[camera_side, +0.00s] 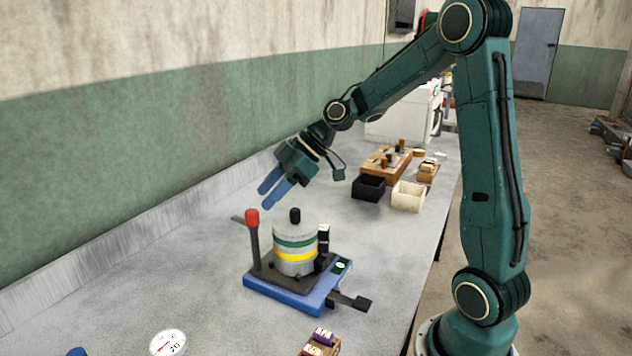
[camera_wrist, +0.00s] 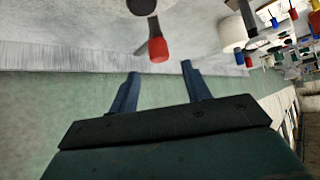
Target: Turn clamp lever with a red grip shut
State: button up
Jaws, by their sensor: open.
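The clamp lever with a red grip (camera_side: 253,217) stands upright at the left side of a blue-based fixture (camera_side: 288,293). A grey pot (camera_side: 295,253) with green and yellow bands and a black knob sits on the fixture, right of the lever. My gripper (camera_side: 264,197) is open and empty, above and behind the lever, apart from it. In the wrist view the red grip (camera_wrist: 158,49) shows just beyond the two blue fingers (camera_wrist: 158,83), between their lines. Part of the lever's lower end is hidden in the wrist view.
A black pedal-like arm (camera_side: 349,300) sticks out at the fixture's front right. A black bin (camera_side: 369,188), a cream bin (camera_side: 408,196) and a wooden block rack (camera_side: 385,163) stand further back. A round dial (camera_side: 168,343) and a small wooden box (camera_side: 322,343) lie in front. The wall runs along the left.

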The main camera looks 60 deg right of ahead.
aim_at(252, 211)
jog(key=shift+x, duration=3.1)
jog(key=c, duration=1)
